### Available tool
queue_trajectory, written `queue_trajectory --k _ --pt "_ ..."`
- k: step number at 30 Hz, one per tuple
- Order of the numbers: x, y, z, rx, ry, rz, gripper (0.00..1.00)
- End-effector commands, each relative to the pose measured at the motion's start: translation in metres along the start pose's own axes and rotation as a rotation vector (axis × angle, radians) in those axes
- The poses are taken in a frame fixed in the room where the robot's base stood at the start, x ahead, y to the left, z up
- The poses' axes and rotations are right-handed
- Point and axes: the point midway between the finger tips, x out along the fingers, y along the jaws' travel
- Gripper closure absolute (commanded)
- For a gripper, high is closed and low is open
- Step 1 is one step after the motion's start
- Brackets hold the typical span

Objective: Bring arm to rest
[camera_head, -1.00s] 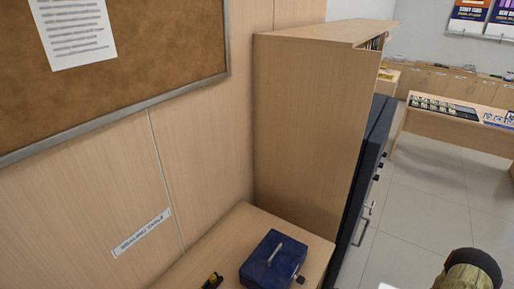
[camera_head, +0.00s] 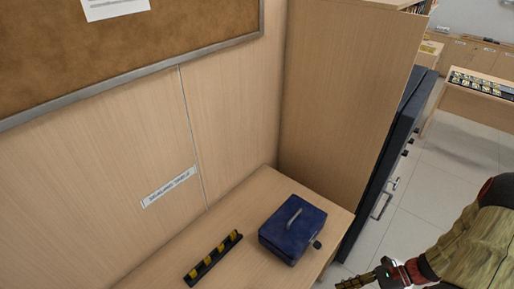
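My arm (camera_head: 478,245) shows at the lower right of the head view, in an olive and dark red covering. My gripper (camera_head: 362,282) is at its end, at the bottom edge of the picture, right of the wooden table and apart from it. Its fingers are small and partly cut off by the frame edge, so I cannot tell whether it is open or shut. I cannot make out anything held in it.
A wooden table (camera_head: 258,190) bears a blue cash box (camera_head: 291,229) with a handle and a black tray with yellow pieces (camera_head: 213,258). A tall wooden cabinet (camera_head: 345,90) and a dark safe (camera_head: 385,165) stand beyond. Open tiled floor (camera_head: 440,175) lies at the right.

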Motion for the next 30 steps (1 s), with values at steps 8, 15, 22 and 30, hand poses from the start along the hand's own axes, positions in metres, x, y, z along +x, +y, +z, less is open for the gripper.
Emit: queue_trajectory --k 8,15,22,30 --pt "-0.032 0.023 0.044 -0.466 0.314 0.132 0.76" --pt "-0.055 0.038 0.085 -0.818 0.552 0.249 0.76" --pt "-0.073 0.051 0.129 -1.118 0.763 0.346 0.76" --pt "-0.084 0.069 0.186 -1.411 0.993 0.405 0.76"
